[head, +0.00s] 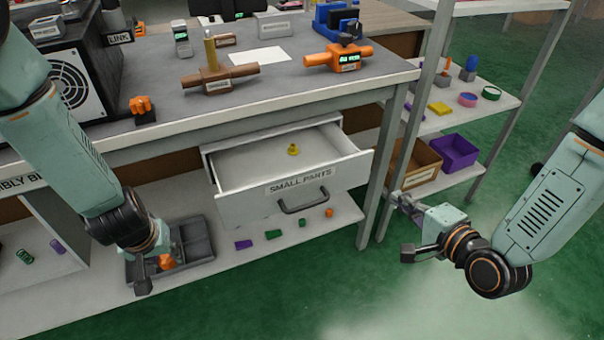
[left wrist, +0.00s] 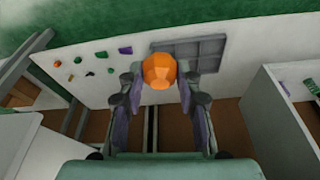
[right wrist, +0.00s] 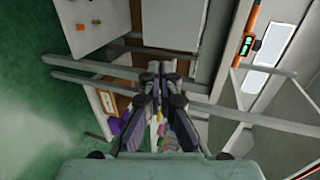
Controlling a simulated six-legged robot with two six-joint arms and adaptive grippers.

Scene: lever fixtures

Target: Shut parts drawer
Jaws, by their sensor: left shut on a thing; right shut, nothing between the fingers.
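The parts drawer (head: 300,201), labelled SMALL PARTS, is pulled out under the workbench. Its grey handle (head: 304,203) is on the front, and a small yellow part (head: 292,149) lies inside. My left gripper (head: 157,271) is to the left of the drawer and lower, above the grey divided tray. It is shut on an orange faceted part (head: 167,261), which shows between the fingers in the left wrist view (left wrist: 159,71). My right gripper (head: 398,199) is to the right of the drawer, beside the bench leg, apart from the handle. It is shut and empty; its fingertips meet in the right wrist view (right wrist: 155,72).
A lower shelf (head: 290,255) holds several small coloured parts and the grey divided tray (head: 195,240). A bench leg (head: 383,165) and a shelf post (head: 410,120) stand between the drawer and the right-hand rack. Green floor is open in front.

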